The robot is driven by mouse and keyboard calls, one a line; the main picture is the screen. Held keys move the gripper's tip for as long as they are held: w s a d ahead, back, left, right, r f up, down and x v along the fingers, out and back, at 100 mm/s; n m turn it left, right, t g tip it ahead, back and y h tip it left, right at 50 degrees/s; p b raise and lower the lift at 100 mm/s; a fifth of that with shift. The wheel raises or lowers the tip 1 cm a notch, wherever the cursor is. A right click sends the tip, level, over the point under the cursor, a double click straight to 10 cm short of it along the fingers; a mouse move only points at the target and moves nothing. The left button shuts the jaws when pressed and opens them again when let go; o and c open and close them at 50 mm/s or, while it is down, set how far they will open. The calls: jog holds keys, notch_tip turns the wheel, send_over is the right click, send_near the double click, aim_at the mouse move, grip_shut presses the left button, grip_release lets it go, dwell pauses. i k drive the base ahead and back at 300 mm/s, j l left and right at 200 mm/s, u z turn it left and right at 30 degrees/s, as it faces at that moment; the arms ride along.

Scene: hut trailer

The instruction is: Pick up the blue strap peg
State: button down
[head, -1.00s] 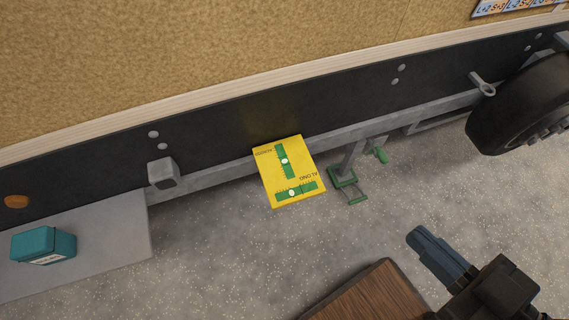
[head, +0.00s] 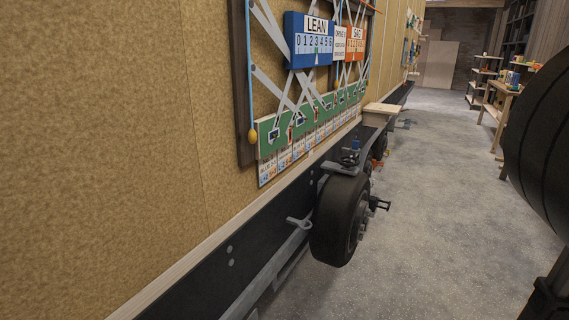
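A green rail (head: 266,139) runs along the bottom of a wall board, with pale straps rising from it in crossing lines. Small dark blue peg-like pieces (head: 274,135) sit along the rail; I cannot tell which is the blue strap peg. Another small blue piece (head: 355,144) stands above the trailer wheel, too small to identify. My gripper's fingers are not visible.
A blue LEAN scale (head: 311,42) and an orange SAG scale (head: 356,45) hang above the rail. A black wheel (head: 340,215) protrudes below. A large dark rounded shape (head: 540,150) blocks the right edge. Grey floor (head: 430,220) is clear; wooden shelves (head: 498,105) stand beyond.

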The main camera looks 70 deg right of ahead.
aim_at(354, 147)
jog(key=z, duration=2.35)
jog(key=i+l+u, duration=0.15)
jog(key=u, duration=0.25)
jog(key=i+l+u, duration=0.1)
jog(key=u, duration=0.3)
jog(key=i+l+u, duration=0.1)
jog(key=l, duration=0.25)
jog(key=i+l+u, duration=0.1)
jog(key=i+l, duration=0.25)
jog(key=l, duration=0.35)
jog(key=i+l+u, duration=0.15)
jog(key=l, duration=0.2)
jog(key=i+l+u, duration=0.1)
jog(key=l, duration=0.3)
jog(key=i+l, duration=0.75)
jog(key=l, duration=0.1)
